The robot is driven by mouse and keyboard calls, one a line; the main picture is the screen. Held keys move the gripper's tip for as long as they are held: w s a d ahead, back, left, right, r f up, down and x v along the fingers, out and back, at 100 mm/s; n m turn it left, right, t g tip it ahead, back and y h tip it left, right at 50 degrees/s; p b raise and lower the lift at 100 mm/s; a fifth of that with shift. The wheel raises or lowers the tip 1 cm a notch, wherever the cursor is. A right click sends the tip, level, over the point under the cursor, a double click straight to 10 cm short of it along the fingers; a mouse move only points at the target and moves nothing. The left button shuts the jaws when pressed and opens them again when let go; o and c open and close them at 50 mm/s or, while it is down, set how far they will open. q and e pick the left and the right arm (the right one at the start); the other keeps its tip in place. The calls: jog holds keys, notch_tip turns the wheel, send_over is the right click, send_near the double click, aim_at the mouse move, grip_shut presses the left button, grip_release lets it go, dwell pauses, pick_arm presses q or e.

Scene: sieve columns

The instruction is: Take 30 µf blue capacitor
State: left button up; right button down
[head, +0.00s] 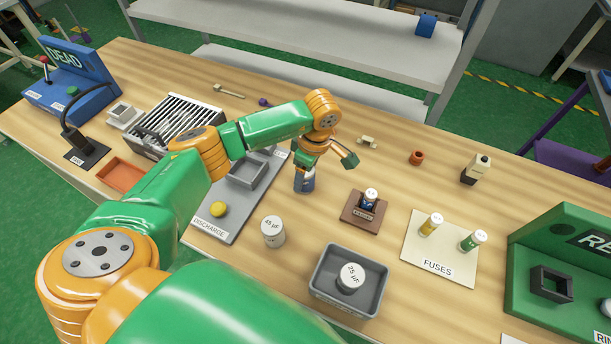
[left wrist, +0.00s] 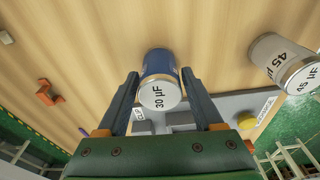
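The blue 30 µF capacitor (left wrist: 159,64) stands between the two fingers of my left gripper (left wrist: 160,75) in the left wrist view, its silver labelled top facing the camera. A small gap shows on each side of it, so the gripper is open around it. In the head view the capacitor (head: 304,184) stands on the wooden table just under my left gripper (head: 325,160), which partly hides it. My right gripper is not in view.
A white 45 µF can (head: 273,232) stands nearby; a 25 µF can (head: 350,278) sits in a grey bin (head: 322,292). A brown holder (head: 351,215), a fuses card (head: 412,254), and the grey discharge board (head: 212,238) with a yellow ball are close by.

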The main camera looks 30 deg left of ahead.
pick_arm(q)
grip_shut()
